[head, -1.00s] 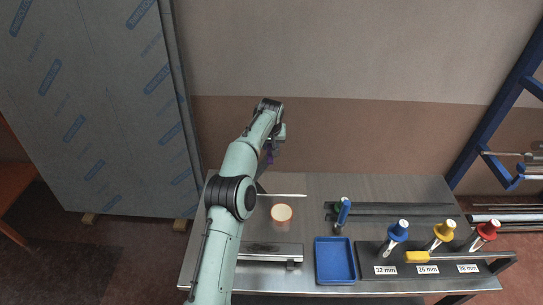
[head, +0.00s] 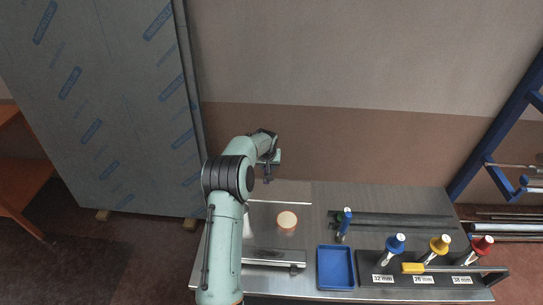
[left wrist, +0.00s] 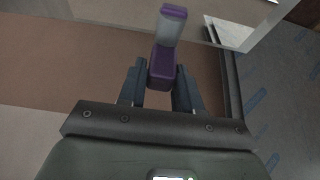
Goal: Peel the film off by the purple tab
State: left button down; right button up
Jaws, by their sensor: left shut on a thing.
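My left gripper (head: 268,178) is above the back left of the steel bench, at the end of the arm that rises from the bottom. In the left wrist view its two fingers (left wrist: 160,92) are shut on the purple tab (left wrist: 162,68). A pale grey strip and a second purple end lie beyond the fingers, in line with the tab. A tall grey sheet (head: 105,110) with blue printed marks stands at left in the head view. The marked surface also shows at right in the left wrist view (left wrist: 285,80). I cannot tell where the tab joins any film. My right gripper is not in view.
The bench (head: 310,245) holds a round orange-rimmed item (head: 287,220), a blue tray (head: 336,267) and a blue-handled tool (head: 344,222). A rack (head: 430,283) at right holds blue, yellow and red handled tools. A blue frame (head: 500,115) stands far right.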

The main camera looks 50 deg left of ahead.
pick_arm(q)
jog(key=shift+s+a+r, duration=0.1)
jog(key=shift+s+r, duration=0.1)
jog(key=shift+s, duration=0.25)
jog(key=s+a+r, duration=0.1)
jog(key=s+r, duration=0.9)
jog(key=r, duration=0.1)
jog(key=shift+a, duration=0.25)
jog(key=shift+r, duration=0.1)
